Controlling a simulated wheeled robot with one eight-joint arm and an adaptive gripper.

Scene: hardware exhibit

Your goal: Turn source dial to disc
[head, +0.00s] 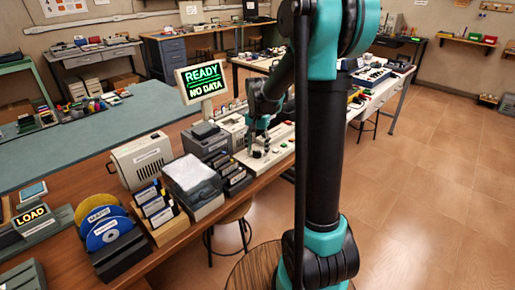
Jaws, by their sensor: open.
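A small dark knob (257,154), which looks like the source dial, sits on a pale control panel (243,162) on the wooden bench. Its setting and any disc mark are too small to read. My gripper (259,144) points down directly over the knob with its fingers open. I cannot tell whether the fingers are around the knob or just above it, or whether they touch it. A screen (202,81) behind the panel reads "READY" and "NO DATA" in green.
Left of the panel stand a dark boxy device (205,140), a paper-topped box (192,178) and a rack of cartridges (157,208). Discs (103,226) stand at the front left beside a "LOAD" sign (32,215). A stool (232,214) is under the bench. Floor at right is clear.

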